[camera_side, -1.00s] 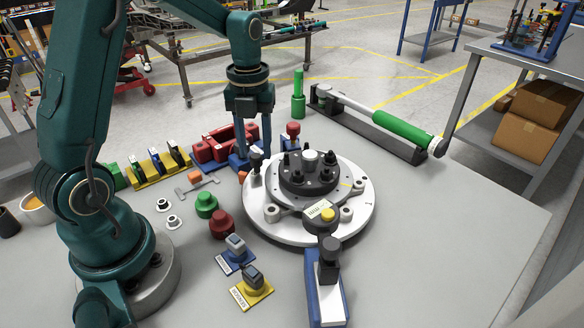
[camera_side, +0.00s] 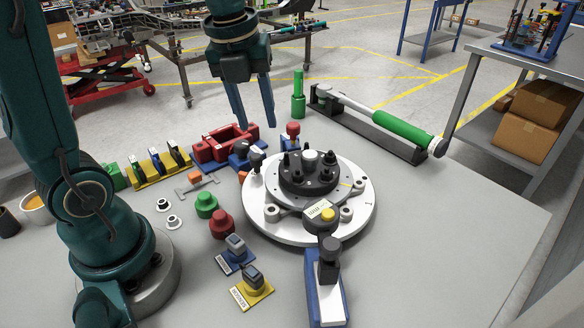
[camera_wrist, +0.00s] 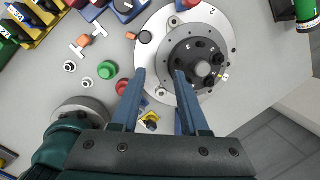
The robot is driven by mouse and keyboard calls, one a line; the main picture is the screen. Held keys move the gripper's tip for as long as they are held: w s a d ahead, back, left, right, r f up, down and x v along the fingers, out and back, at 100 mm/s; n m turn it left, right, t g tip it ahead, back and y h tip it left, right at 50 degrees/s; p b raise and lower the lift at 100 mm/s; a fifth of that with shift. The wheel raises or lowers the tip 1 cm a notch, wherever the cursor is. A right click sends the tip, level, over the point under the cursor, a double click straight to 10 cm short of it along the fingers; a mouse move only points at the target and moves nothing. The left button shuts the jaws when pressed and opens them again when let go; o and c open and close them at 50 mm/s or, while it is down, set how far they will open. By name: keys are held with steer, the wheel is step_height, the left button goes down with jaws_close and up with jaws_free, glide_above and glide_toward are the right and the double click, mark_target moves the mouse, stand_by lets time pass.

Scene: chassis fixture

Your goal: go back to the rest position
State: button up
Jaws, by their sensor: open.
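My gripper (camera_side: 254,122) hangs in the air above the back of the bench in the side view, fingers pointing down, open and empty. In the wrist view my gripper (camera_wrist: 159,74) shows two blue fingers spread apart, with nothing between them but the scene below. Below it is the round white chassis fixture (camera_side: 270,226) with a black bolted hub (camera_side: 308,176); the fixture also shows in the wrist view (camera_wrist: 160,22). My fingers are clear of the fixture and of the bench parts.
A red clamp block (camera_side: 222,146), a yellow rack (camera_side: 160,170) and a green-handled torque wrench (camera_side: 400,134) stand at the back. Red (camera_side: 222,224) and green (camera_side: 206,205) knobs, small sensor blocks (camera_side: 252,282) and a blue tool (camera_side: 326,290) surround the fixture. The bench's right side is clear.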

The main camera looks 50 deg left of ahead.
steer(key=s+d+n+t, duration=0.1)
steer(key=s+d+n, duration=0.2)
steer(key=n, duration=1)
steer(key=s+d+n+t, duration=0.2)
steer(key=s+n, duration=0.5)
steer(key=n, duration=0.6)
steer(key=shift+s+d+f+h, duration=0.25)
steer(key=shift+d+f+h, duration=0.05)
steer(key=shift+d+f, duration=0.15)
